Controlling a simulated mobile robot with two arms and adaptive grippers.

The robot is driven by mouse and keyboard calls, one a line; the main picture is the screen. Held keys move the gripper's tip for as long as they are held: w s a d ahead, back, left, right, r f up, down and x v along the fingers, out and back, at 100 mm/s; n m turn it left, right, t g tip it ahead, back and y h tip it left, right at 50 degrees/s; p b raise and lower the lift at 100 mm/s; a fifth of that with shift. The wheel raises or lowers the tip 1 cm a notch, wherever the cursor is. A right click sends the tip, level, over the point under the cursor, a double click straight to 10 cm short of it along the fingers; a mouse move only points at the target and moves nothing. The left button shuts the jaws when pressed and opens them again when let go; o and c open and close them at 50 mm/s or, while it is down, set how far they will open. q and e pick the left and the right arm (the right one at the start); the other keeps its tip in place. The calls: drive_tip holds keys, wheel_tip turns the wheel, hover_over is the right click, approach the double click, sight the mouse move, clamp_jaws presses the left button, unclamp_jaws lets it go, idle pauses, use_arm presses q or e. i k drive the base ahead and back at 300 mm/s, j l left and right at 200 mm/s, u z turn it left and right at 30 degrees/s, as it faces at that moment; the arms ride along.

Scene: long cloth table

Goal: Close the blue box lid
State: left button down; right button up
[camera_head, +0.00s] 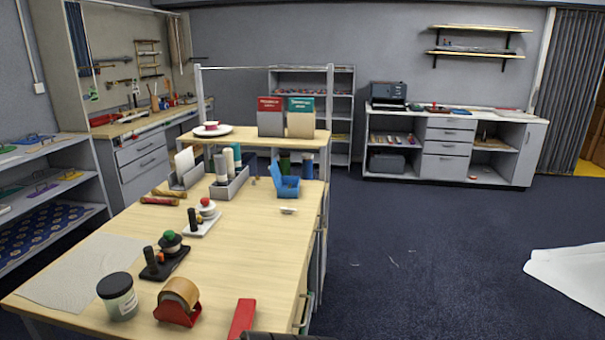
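A small blue box (289,191) stands near the far right end of the long wooden table, below the raised shelf. The inside of the box is too small to make out.
The table (244,240) holds a small white dish (288,210) in front of the box, a grey caddy (229,184) to its left, a tape dispenser (178,302) and a lidded jar (118,297). Open floor (430,240) lies to the right.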

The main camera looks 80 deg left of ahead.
sight(274, 169)
drive_tip(key=i+u, duration=0.75)
drive_tip(key=i+l+u, duration=0.15)
drive_tip(key=i+u, duration=0.2)
